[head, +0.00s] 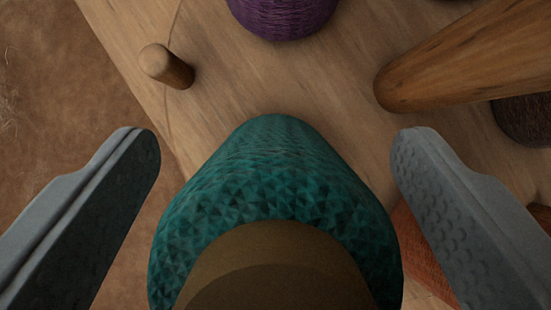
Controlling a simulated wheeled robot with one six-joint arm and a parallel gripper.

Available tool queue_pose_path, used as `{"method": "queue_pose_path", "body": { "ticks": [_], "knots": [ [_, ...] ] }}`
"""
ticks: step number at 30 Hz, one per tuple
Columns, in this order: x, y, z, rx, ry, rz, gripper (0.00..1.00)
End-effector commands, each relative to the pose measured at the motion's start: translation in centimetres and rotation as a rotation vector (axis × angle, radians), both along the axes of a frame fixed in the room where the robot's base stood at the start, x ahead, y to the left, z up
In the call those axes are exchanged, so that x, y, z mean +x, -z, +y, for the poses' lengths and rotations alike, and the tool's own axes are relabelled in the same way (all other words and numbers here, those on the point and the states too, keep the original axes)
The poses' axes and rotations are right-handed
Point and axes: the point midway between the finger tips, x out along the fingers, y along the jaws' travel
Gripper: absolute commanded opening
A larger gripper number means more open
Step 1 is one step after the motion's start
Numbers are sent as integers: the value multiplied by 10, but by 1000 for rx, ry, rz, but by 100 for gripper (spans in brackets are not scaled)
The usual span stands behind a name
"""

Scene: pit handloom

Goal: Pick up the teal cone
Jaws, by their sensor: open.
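The teal cone (279,180) stands out in the lower middle of the head view. It has a faceted teal surface and a brown round end (270,262) facing me, cut off by the bottom edge. My gripper (275,150) is open, with one grey finger on each side of the cone. A gap shows between the cone and the left finger. The right finger is close to the cone's right side, and I cannot tell whether they touch lower down.
A pale wooden board (225,85) lies beneath, with brown ground (60,110) at left. A short wooden peg (167,66) stands upper left. A purple cone (282,15) is at the top. A thick wooden rod (450,65) and a dark cone (524,120) are at right. An orange-red thing (420,255) is partly hidden behind the right finger.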

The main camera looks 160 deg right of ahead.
Motion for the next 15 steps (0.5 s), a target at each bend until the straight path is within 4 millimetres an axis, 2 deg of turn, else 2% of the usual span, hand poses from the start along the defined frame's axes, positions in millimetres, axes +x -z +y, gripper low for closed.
{"method": "queue_pose_path", "body": {
  "ticks": [1,11,12,15],
  "knots": [
    [0,0,0,0,0,0,78],
    [0,0,0,0,0,0,13],
    [0,0,0,0,0,0,10],
    [0,0,0,0,0,0,10]
  ]
}}
